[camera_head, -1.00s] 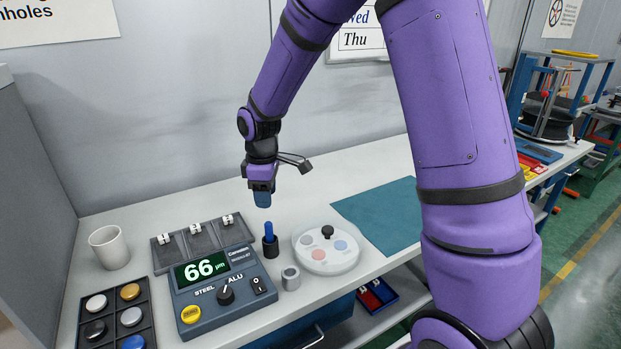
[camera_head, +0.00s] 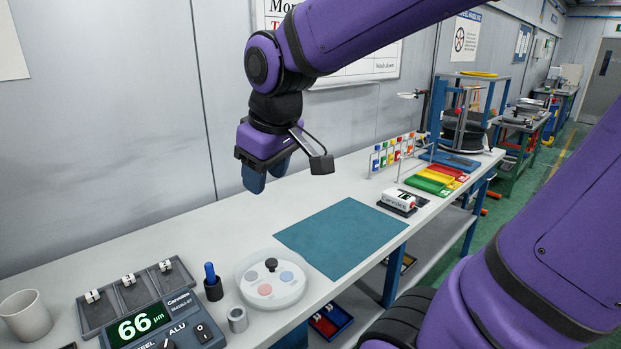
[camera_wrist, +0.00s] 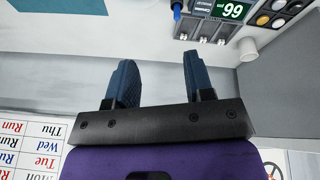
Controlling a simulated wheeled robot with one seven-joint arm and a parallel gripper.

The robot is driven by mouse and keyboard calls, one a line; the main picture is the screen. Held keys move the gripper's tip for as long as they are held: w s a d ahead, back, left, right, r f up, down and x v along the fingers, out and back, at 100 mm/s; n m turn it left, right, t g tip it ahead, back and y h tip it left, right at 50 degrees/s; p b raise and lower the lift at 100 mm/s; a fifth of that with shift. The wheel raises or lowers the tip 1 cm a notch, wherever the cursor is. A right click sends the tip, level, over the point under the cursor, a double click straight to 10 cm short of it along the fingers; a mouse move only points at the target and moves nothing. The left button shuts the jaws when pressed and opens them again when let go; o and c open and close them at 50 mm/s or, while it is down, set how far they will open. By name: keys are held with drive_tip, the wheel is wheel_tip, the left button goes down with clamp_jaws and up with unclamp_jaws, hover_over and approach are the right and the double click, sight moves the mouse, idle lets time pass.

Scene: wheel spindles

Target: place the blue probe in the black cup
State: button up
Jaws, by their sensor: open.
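The blue probe (camera_head: 210,271) stands upright in the small black cup (camera_head: 214,290) on the bench, just right of the grey gauge box (camera_head: 150,318) that reads 66. My gripper (camera_head: 266,180) hangs in the air above the back of the bench, up and to the right of the cup and well apart from it. Its two blue fingers are parted with nothing between them. In the wrist view the open fingers (camera_wrist: 157,82) point toward the bench, and the probe (camera_wrist: 177,10) shows at the top edge.
A round white tray (camera_head: 292,292) with coloured discs and a grey metal cylinder (camera_head: 237,319) stand near the cup. A white mug (camera_head: 26,316) is at the far left. The teal mat (camera_head: 342,238) is bare. A label block (camera_head: 402,201) and coloured bins (camera_head: 440,180) lie farther right.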

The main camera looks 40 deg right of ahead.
drive_tip(key=s+d+r+m+t, duration=0.1)
drive_tip(key=s+m, duration=0.2)
drive_tip(key=s, duration=0.6)
drive_tip(key=shift+s+r, duration=0.2)
drive_tip(key=shift+r, duration=0.05)
